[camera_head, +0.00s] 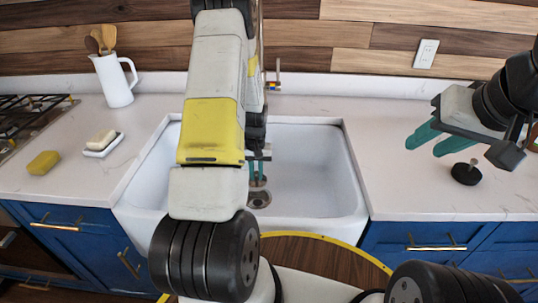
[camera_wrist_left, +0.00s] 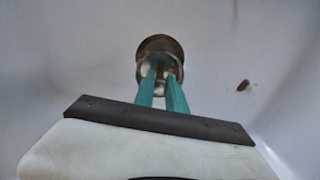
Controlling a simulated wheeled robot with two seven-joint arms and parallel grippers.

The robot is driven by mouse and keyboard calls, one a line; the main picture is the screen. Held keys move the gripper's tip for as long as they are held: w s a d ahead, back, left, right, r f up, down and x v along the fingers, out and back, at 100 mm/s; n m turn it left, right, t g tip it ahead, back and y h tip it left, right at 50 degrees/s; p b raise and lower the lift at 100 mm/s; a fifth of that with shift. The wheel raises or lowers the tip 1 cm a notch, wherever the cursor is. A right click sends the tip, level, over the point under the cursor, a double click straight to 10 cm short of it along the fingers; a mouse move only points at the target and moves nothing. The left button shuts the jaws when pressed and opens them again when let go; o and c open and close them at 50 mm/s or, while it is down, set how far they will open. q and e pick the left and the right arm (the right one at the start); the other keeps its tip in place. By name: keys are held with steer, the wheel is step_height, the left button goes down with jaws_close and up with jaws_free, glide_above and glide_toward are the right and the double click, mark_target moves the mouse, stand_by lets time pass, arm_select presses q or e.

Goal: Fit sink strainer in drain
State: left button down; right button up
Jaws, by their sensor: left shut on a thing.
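My left gripper (camera_head: 257,178) reaches down into the white sink (camera_head: 310,185). Its teal fingers are close together on a small shiny metal piece, which I take to be the sink strainer (camera_wrist_left: 158,68). The round metal drain (camera_head: 259,201) is in the sink floor just below the fingertips in the head view. In the left wrist view a brownish round rim (camera_wrist_left: 160,43) shows just beyond the fingertips. I cannot tell whether the strainer touches the drain or is above it. My right gripper (camera_head: 430,141) is open and empty above the right counter.
A black stopper with a knob (camera_head: 466,173) stands on the right counter near my right gripper. A white jug with utensils (camera_head: 114,80), a soap dish (camera_head: 103,147), a yellow sponge (camera_head: 43,163) and a stove (camera_head: 25,115) are at left. My left arm hides part of the sink.

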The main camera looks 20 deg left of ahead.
arm_select(q)
steer(key=shift+f, duration=4.9)
steer(key=c, duration=1.3)
jaws_free()
